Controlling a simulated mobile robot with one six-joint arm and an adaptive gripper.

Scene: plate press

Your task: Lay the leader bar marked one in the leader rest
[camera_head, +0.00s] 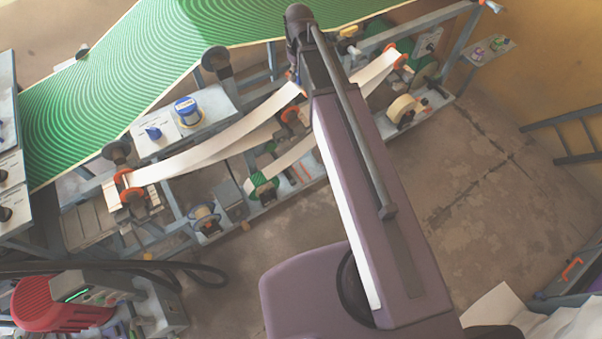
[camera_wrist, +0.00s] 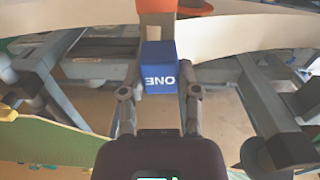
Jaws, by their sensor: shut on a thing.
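A blue block marked ONE (camera_wrist: 158,66), its lettering turned over in the picture, is the leader bar's visible part in the wrist view. My gripper (camera_wrist: 160,88) is shut on it, one finger on each side. An orange piece (camera_wrist: 175,7) and a pale web strip lie just beyond the block at the top of that view. In the head view my arm hides the gripper and most of the block. The pale web (camera_head: 220,141) runs from an orange-ended roller (camera_head: 131,194) at the left up to my arm's end. I cannot tell which part is the leader rest.
Grey-blue machine frames (camera_wrist: 262,98) run close on both sides of the gripper. A green patterned sheet (camera_head: 130,70) spans the back left. A blue tin (camera_head: 187,110) stands on a grey panel. A red motor (camera_head: 60,303) sits at lower left.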

